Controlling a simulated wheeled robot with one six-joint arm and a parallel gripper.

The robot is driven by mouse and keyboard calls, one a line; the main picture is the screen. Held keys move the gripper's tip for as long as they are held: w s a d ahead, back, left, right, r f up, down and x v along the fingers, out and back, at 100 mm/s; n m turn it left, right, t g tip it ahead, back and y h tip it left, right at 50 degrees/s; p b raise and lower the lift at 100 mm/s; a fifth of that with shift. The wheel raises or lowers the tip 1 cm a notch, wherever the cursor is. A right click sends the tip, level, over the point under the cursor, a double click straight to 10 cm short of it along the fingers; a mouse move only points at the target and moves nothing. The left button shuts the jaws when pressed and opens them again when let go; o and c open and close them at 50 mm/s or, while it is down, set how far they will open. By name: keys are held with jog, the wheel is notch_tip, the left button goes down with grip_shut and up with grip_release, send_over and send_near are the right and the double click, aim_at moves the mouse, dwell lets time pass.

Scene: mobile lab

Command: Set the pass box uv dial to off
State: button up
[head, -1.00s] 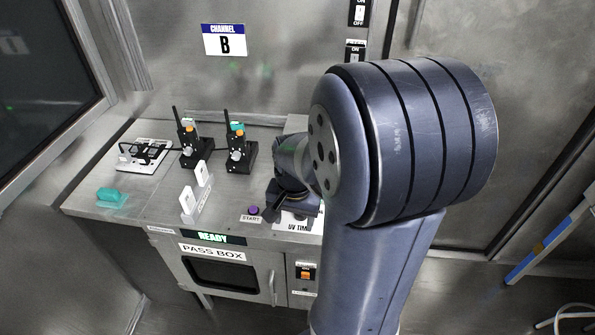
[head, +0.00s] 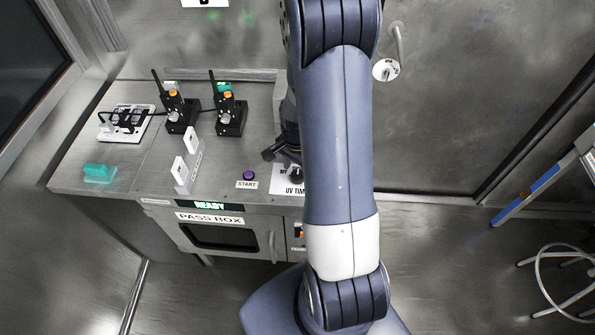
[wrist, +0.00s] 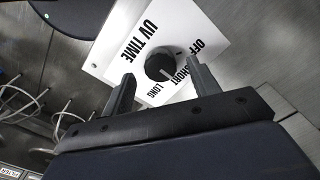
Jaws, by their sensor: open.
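The UV dial (wrist: 160,66) is a round black knob on a white plate (wrist: 117,60) lettered UV TIME, OFF, SHORT and LONG in the wrist view. Its pale pointer line appears to face the SHORT side, away from OFF. My gripper (wrist: 160,68) is open, with one finger on either side of the dial in the picture and a gap to each. I cannot tell whether the fingertips have reached the dial's depth. In the head view my arm hides most of the gripper and part of the plate (head: 283,184). The pass box (head: 209,219) shows READY.
A purple START button (head: 250,175) is just left of the plate. White upright holders (head: 186,160), two black devices (head: 181,112) with knobs, a white board (head: 127,124) and a teal block (head: 98,172) stand further left. A stool (head: 565,280) is at the right.

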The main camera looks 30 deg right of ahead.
aim_at(298, 177)
jog(key=shift+f, duration=1.3)
jog(key=shift+c, duration=0.5)
jog(key=c, duration=0.9)
